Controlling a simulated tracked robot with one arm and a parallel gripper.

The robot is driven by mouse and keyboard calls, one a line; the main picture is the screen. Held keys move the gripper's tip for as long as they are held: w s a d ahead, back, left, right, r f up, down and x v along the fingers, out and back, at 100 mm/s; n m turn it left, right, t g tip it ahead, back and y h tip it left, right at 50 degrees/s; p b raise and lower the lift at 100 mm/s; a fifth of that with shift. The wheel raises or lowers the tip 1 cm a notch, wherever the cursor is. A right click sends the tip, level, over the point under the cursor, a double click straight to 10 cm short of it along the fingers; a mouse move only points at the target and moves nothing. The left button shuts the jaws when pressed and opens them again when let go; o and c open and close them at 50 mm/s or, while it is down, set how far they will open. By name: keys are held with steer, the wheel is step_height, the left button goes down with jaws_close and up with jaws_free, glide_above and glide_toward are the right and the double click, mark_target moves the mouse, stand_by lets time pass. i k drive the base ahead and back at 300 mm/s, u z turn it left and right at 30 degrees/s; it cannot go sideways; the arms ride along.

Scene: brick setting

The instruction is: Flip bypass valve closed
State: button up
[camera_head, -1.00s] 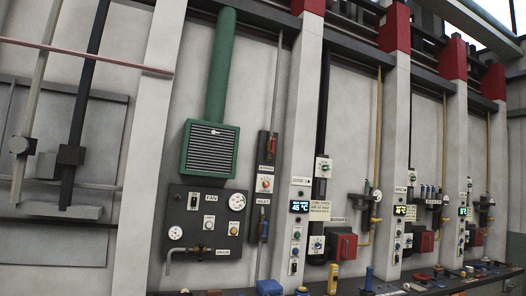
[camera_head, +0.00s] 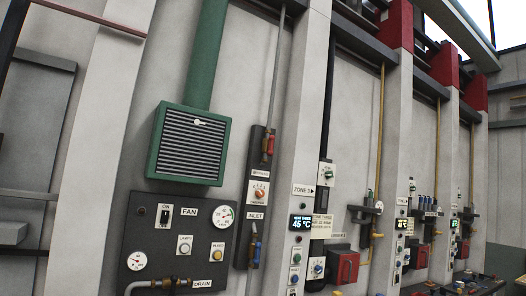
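A narrow dark vertical panel (camera_head: 243,240) hangs on the wall right of the fan panel. At its top is a red-handled valve (camera_head: 270,146) with its handle upright along the pipe. Below it a small label (camera_head: 261,174) is too small to read surely, so I cannot confirm which valve is the bypass. A dial (camera_head: 260,193) with an orange-red knob sits under that label. Lower down, below an INLET label (camera_head: 255,215), is a blue-handled valve (camera_head: 257,248), its handle also roughly upright. My gripper is not in view.
The fan panel (camera_head: 136,236) has gauges, a switch and a drain pipe (camera_head: 150,285). A green louvred box (camera_head: 188,145) hangs above it. Right stand a ZONE 3 pillar (camera_head: 304,150), showing 45 °C, and a red box (camera_head: 345,266). A cluttered bench (camera_head: 480,286) shows at lower right.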

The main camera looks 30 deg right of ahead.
mark_target(270, 152)
steer(key=u, duration=0.05)
steer(key=i, duration=1)
steer(key=z, duration=0.95)
steer(key=i, duration=1.85)
steer(key=u, duration=0.05)
